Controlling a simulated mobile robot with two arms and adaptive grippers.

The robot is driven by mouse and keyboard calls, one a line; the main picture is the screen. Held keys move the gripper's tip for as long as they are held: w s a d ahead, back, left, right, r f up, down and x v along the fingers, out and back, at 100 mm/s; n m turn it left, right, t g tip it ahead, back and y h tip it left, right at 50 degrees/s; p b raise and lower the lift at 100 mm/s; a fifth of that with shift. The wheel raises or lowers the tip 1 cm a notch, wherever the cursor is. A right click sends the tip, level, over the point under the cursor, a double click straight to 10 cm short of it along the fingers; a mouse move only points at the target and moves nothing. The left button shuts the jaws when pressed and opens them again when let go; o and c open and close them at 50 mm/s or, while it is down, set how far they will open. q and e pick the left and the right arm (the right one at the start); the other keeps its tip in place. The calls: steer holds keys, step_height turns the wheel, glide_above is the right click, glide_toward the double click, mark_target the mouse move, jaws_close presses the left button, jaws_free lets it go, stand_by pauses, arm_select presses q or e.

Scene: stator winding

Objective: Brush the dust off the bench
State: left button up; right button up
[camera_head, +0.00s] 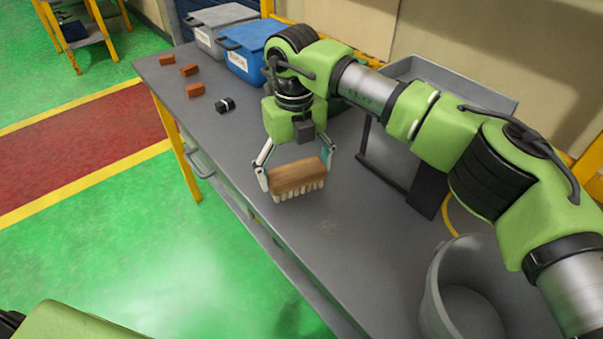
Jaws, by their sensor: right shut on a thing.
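A brush (297,177) with a wooden back and pale bristles is held in my right gripper (296,178). The fingers clasp it at its two ends, and the bristles point down at the grey bench (345,240). I cannot tell whether the bristles touch the top. My left gripper is out of view; only a green part of my left arm shows at the bottom left.
Several small red-brown blocks (190,70) and a black part (225,105) lie at the far left of the bench. Blue (250,45) and grey (215,25) lidded boxes stand behind. A grey tray stand (440,80) is behind my right arm. A grey bin (470,290) stands at bottom right.

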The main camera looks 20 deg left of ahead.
steer(key=shift+w+a+r+p, duration=0.1)
steer(key=shift+w+a+p, duration=0.15)
steer(key=shift+w+a, duration=0.25)
steer(key=shift+w+a+p, duration=0.25)
steer(key=shift+a, duration=0.3)
steer(key=shift+w+a, duration=0.35)
steer(key=shift+a, duration=0.05)
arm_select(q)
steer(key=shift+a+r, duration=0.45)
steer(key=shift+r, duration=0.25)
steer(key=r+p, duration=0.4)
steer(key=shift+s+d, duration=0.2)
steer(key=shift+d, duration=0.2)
arm_select(e)
step_height(320, 180, up, 6)
steer(key=shift+f, duration=0.1)
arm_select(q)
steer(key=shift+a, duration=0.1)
